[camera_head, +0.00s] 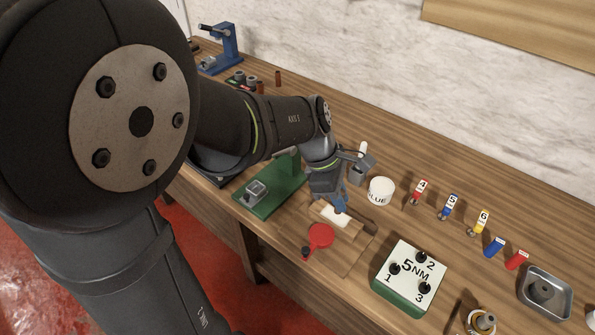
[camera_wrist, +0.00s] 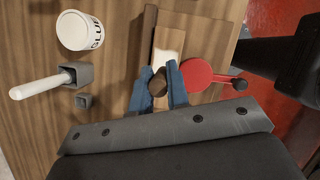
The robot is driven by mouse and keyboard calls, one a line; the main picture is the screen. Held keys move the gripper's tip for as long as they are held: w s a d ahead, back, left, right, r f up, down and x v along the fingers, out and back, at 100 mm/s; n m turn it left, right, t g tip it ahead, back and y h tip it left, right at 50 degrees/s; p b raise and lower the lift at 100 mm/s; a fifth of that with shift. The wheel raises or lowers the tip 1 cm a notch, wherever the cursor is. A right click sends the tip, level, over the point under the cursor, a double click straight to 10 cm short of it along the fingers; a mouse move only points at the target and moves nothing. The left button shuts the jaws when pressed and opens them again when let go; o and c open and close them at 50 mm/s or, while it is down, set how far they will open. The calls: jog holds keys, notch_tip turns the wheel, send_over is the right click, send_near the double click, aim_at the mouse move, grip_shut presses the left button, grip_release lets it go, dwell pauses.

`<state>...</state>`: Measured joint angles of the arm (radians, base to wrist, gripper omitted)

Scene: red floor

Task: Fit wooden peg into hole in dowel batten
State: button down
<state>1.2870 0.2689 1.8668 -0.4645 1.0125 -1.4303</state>
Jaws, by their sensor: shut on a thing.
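My gripper (camera_head: 340,205) is over the wooden fixture on the bench. In the wrist view its blue fingers (camera_wrist: 158,88) are shut on a round brown wooden peg (camera_wrist: 157,86), seen end-on. The peg is hidden in the head view. The pale dowel batten (camera_wrist: 169,43) lies in a wooden holder just beyond the fingers; it also shows in the head view (camera_head: 328,214), partly behind the gripper. I cannot make out its hole, nor tell whether the peg touches the batten.
A red round-headed clamp (camera_head: 319,236) sits at the holder's near side. A white glue pot (camera_head: 380,192) and a grey holder (camera_wrist: 52,82) with a white stick stand nearby. A green-sided 5NM box (camera_head: 408,275) and a green press (camera_head: 270,190) flank the fixture.

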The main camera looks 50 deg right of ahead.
jog(key=shift+w+d+f, duration=0.1)
jog(key=shift+w+f, duration=0.1)
jog(key=shift+f, duration=1.95)
jog(key=shift+f, duration=0.1)
jog(key=c, duration=1.4)
grip_release()
jog(key=v, duration=1.2)
